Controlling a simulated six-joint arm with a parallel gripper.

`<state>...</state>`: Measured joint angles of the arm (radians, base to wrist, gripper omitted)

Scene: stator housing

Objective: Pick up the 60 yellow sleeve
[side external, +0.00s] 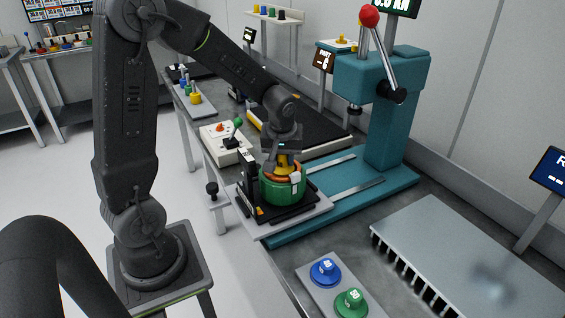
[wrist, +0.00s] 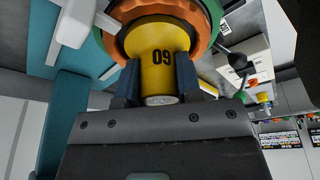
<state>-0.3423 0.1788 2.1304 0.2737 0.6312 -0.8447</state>
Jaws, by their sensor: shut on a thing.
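My gripper (side external: 284,155) points down over the stator housing. In the wrist view its two jaws (wrist: 158,80) are shut on the yellow sleeve (wrist: 156,50), one on each side. The sleeve's number 60 shows upside down there. In the side view only a little of the yellow sleeve (side external: 288,166) shows between the jaws and the housing. The green stator housing (side external: 284,190) with its orange inner ring stands on a black fixture. The sleeve is in line with the ring's opening; I cannot tell how deep it sits, as its far end is hidden.
A teal press (side external: 385,120) with a red-knobbed lever stands behind right. A control box (side external: 226,143) with a green-knobbed stick is close at left. A tray at the front holds a blue piece (side external: 325,272) and a green piece (side external: 351,303). A grey ribbed plate (side external: 460,255) lies right.

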